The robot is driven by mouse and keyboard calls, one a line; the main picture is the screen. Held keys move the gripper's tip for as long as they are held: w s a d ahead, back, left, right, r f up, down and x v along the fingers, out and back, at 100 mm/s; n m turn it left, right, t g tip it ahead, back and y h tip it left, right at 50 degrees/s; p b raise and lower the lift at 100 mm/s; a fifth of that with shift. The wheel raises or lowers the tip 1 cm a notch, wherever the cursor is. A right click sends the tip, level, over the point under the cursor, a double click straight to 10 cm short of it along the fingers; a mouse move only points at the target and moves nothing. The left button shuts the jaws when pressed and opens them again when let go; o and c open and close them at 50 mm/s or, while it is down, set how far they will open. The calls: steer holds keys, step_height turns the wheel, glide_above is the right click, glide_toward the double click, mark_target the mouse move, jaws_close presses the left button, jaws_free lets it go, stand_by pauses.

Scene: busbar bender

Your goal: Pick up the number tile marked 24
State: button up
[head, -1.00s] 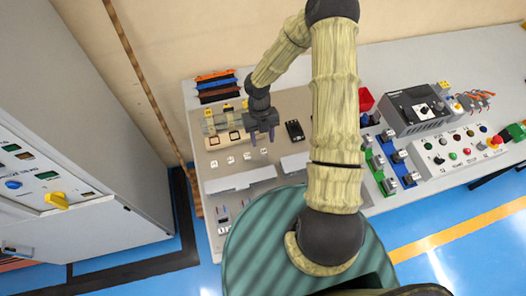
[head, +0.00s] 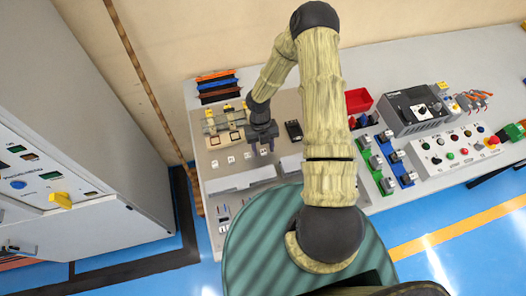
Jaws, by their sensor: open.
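Several small white number tiles (head: 231,159) lie in a row on the beige-grey board on the table, in the head view. Their markings are too small to read, so I cannot tell which one is 24. My gripper (head: 262,150) is open, its dark fingers pointing down at the right end of the row. The gripper may hide a tile beneath it. I cannot tell whether the fingers touch anything.
Yellow-topped fixtures (head: 222,121) stand just behind the tiles. A black device (head: 294,131) lies right of the gripper, and a red bin (head: 358,101) stands farther right. Long grey bars (head: 240,180) lie in front. A grey cabinet (head: 90,120) stands at left.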

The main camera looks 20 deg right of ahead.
mark_target(263, 149)
jaws_close()
step_height(263, 149, up, 10)
steer(key=b, duration=0.1)
stand_by(0.6)
stand_by(0.4)
